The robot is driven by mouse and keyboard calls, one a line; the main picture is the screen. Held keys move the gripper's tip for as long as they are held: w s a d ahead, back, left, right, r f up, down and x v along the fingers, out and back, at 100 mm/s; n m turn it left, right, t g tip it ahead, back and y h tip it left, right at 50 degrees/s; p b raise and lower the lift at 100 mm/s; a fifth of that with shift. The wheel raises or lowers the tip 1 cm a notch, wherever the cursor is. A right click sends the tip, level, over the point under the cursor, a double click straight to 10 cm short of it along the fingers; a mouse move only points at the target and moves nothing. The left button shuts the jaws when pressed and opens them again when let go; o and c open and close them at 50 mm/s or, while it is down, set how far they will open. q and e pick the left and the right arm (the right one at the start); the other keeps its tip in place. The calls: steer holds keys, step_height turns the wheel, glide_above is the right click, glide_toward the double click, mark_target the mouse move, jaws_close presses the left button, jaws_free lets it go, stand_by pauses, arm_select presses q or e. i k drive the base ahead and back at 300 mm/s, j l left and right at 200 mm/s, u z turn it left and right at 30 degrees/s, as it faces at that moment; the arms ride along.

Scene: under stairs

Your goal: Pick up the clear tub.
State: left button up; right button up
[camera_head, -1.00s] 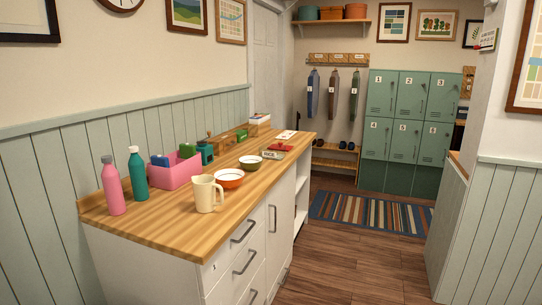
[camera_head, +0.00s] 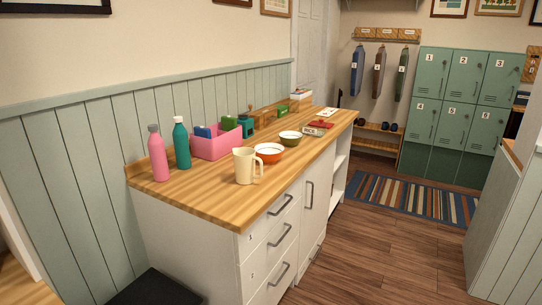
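I see no clear tub in the head view. The wooden-topped counter (camera_head: 205,203) holds a pink bottle (camera_head: 158,155), a teal bottle (camera_head: 181,145), a pink bin (camera_head: 213,146) with blue and green things in it, a cream mug (camera_head: 245,166), an orange-and-white bowl (camera_head: 268,153) and a green bowl (camera_head: 290,138). Neither of my grippers is in view.
White drawers and cupboards (camera_head: 270,238) form the counter's front. A dark flat-topped object (camera_head: 155,288) stands on the floor at its near end. Green lockers (camera_head: 464,100) and a striped rug (camera_head: 415,197) are beyond. The wooden floor (camera_head: 365,255) right of the counter is clear.

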mark_target(313, 128)
steer(key=u, duration=0.25)
steer(key=i+l+u, duration=0.35)
steer(key=l+u, duration=0.15)
steer(key=l, duration=0.15)
steer(key=i+l+u, duration=0.1)
steer(key=l+u, duration=0.15)
steer(key=l, duration=0.1)
